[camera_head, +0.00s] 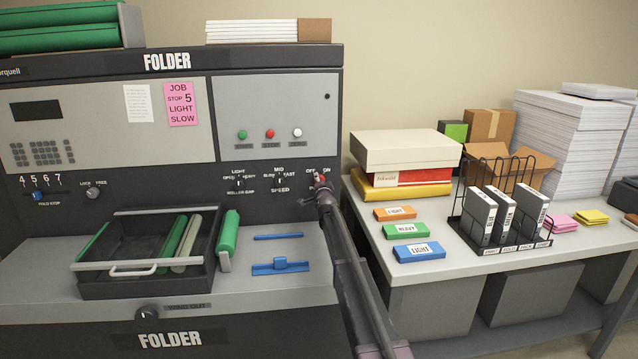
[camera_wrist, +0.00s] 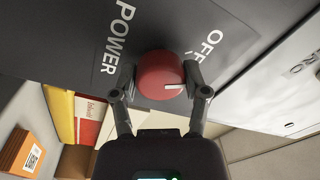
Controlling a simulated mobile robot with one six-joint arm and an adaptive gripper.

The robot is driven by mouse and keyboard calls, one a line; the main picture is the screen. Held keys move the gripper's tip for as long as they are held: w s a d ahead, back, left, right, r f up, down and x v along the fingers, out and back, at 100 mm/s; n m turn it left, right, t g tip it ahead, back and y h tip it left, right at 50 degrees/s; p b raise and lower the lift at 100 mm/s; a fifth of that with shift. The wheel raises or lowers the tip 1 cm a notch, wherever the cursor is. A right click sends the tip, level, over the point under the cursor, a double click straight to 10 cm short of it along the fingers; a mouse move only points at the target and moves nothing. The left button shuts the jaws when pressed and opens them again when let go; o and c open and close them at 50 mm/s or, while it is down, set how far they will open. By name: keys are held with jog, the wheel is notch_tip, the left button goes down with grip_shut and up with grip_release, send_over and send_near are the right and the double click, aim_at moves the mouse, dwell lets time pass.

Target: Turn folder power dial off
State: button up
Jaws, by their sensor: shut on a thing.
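The folder power dial is a red round knob (camera_head: 320,177) on the dark front panel, under an OFF/ON label. In the wrist view the red dial (camera_wrist: 158,74) sits between the two fingers of my gripper (camera_wrist: 157,84), which is shut on it from both sides. The dial's white mark points right in that view, below the word OFF (camera_wrist: 211,45) and not straight at it. POWER (camera_wrist: 116,38) is printed on the left. The ON word is hidden in the wrist view. In the head view my gripper (camera_head: 322,186) partly covers the dial.
The roller gap and speed knobs (camera_head: 280,181) are left of the dial. Below are a tray of rollers (camera_head: 115,288) and blue parts (camera_head: 281,267) on the folder's ledge. A table (camera_head: 450,255) with boxes, colored labeled blocks and a file rack stands to the right.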

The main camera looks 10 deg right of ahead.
jog(key=shift+w+n, duration=0.1)
jog(key=shift+n, duration=1.5)
jog(key=o, duration=1.1)
jog(key=shift+o, duration=0.2)
jog(key=shift+m, duration=0.5)
